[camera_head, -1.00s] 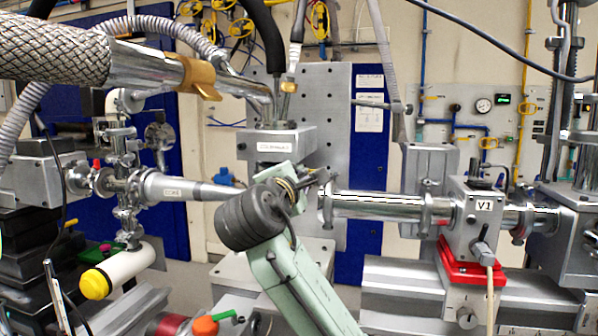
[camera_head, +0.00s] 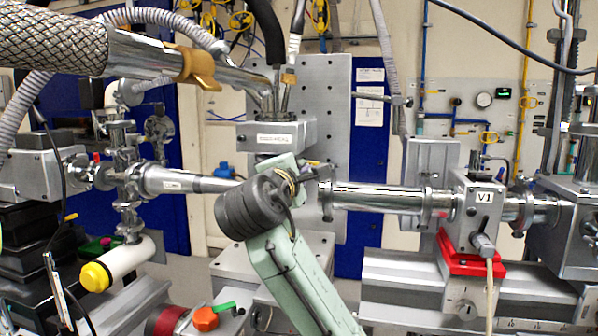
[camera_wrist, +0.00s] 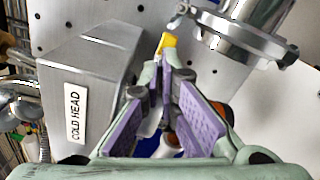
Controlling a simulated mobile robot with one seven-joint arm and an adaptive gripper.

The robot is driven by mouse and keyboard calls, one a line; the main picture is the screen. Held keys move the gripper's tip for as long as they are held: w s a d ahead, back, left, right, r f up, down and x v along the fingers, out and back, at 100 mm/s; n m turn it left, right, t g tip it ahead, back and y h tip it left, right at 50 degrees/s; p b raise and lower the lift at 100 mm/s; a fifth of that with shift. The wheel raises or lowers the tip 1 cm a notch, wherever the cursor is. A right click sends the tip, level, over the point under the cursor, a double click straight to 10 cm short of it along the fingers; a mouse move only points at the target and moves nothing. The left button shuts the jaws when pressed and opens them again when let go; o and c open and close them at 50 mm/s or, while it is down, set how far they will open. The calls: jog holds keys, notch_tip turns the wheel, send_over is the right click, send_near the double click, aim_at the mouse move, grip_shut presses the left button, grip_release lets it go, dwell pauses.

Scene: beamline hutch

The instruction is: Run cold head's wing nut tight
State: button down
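The cold head (camera_wrist: 88,85), a grey block with a white label, fills the left of the wrist view. In the head view a grey labelled block (camera_head: 285,133) stands behind my wrist. A small yellow piece (camera_wrist: 168,41), possibly the wing nut, shows just beyond my fingertips; I cannot tell whether they touch it. My gripper (camera_wrist: 166,72) has purple pads that stand apart, with background showing between them. In the head view my gripper (camera_head: 318,178) is mostly hidden behind my wrist, left of the beam pipe's end flange.
A chrome flanged pipe (camera_wrist: 245,40) is close right of my fingertips. In the head view the beam pipe (camera_head: 380,199) leads to valve V1 (camera_head: 484,215). A braided hose (camera_head: 50,45) with a brass clamp (camera_head: 200,69) crosses the upper left. An orange knob (camera_head: 205,318) sits low.

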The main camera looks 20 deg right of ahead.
jog(key=m+b, duration=0.1)
jog(key=m, duration=0.2)
jog(key=shift+f+m, duration=0.1)
jog(key=shift+m, duration=0.2)
jog(key=c, duration=2.3)
grip_release()
jog(key=shift+o, duration=0.9)
jog(key=v, duration=1.2)
